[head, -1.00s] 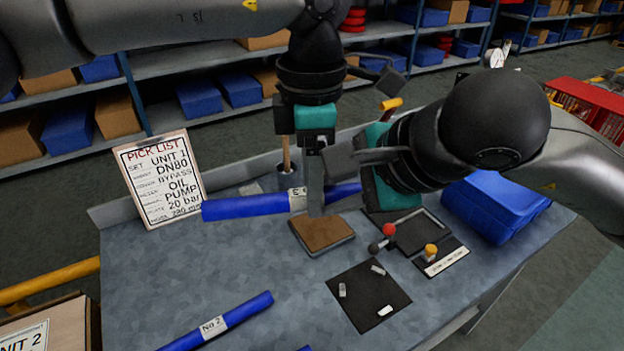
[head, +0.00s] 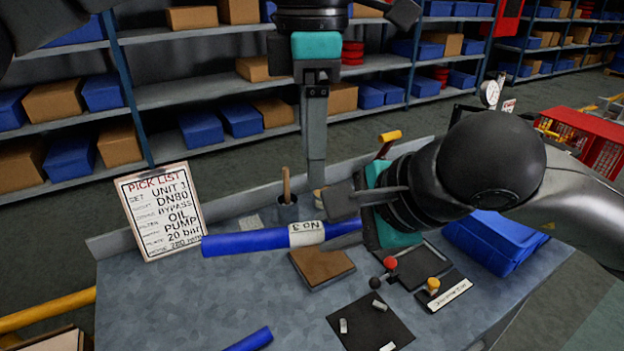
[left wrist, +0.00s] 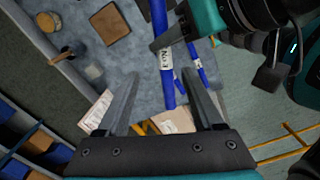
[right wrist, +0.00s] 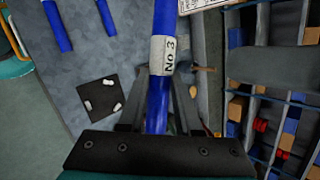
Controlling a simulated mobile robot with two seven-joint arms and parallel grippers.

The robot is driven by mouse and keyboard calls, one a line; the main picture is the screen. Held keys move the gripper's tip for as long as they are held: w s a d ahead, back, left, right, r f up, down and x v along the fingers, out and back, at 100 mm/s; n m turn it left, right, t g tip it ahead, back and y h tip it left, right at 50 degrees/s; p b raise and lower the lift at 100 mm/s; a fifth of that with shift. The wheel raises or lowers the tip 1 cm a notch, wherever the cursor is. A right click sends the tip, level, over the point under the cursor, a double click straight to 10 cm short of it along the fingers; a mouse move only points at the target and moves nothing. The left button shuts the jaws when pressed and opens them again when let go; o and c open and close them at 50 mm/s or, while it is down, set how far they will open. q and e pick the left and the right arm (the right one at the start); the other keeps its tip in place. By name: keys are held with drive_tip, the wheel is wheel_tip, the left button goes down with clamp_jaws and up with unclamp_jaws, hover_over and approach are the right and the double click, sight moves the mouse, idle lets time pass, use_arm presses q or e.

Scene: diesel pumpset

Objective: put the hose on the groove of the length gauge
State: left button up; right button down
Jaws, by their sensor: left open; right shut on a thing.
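The blue hose (head: 250,242) with a white "No 3" label is held above the bench, lying roughly level. My right gripper (head: 352,203) is shut on its right end. The hose also shows in the left wrist view (left wrist: 168,95) and in the right wrist view (right wrist: 163,95). My left gripper (head: 316,180) is open and empty, raised above and behind the hose. Its two fingers (left wrist: 163,100) stand apart, with the hose beyond them in the left wrist view. I cannot make out the length gauge or its groove for sure.
A brown block (head: 322,266) lies on the bench. A black mat (head: 370,325) holds small grey pieces. Red and yellow knobs stand near a blue bin (head: 495,240). A pick list (head: 160,212) stands at left. Another blue hose (head: 250,341) lies in front.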

sight(306, 235)
use_arm(q)
drive_tip(key=a+f+n, duration=0.2)
drive_tip(key=f, duration=0.5)
drive_tip(key=w+a+f+n, duration=0.1)
drive_tip(key=a+f+n, duration=0.1)
drive_tip(key=f, duration=0.5)
drive_tip(key=shift+f+n, duration=0.35)
drive_tip(key=shift+n, duration=0.05)
use_arm(e)
drive_tip(key=w+a+f+n+g+y, duration=0.2)
drive_tip(key=w+a+f+n, duration=0.1)
drive_tip(key=f+n, duration=0.1)
drive_tip(key=shift+w+f+n+g, duration=0.2)
drive_tip(key=shift+w+n+g, duration=0.1)
use_arm(q)
drive_tip(key=shift+w, duration=0.1)
use_arm(e)
drive_tip(key=shift+a, duration=0.1)
use_arm(q)
drive_tip(key=shift+d, duration=0.1)
clamp_jaws()
idle(0.4)
use_arm(e)
drive_tip(key=c, duration=0.5)
unclamp_jaws()
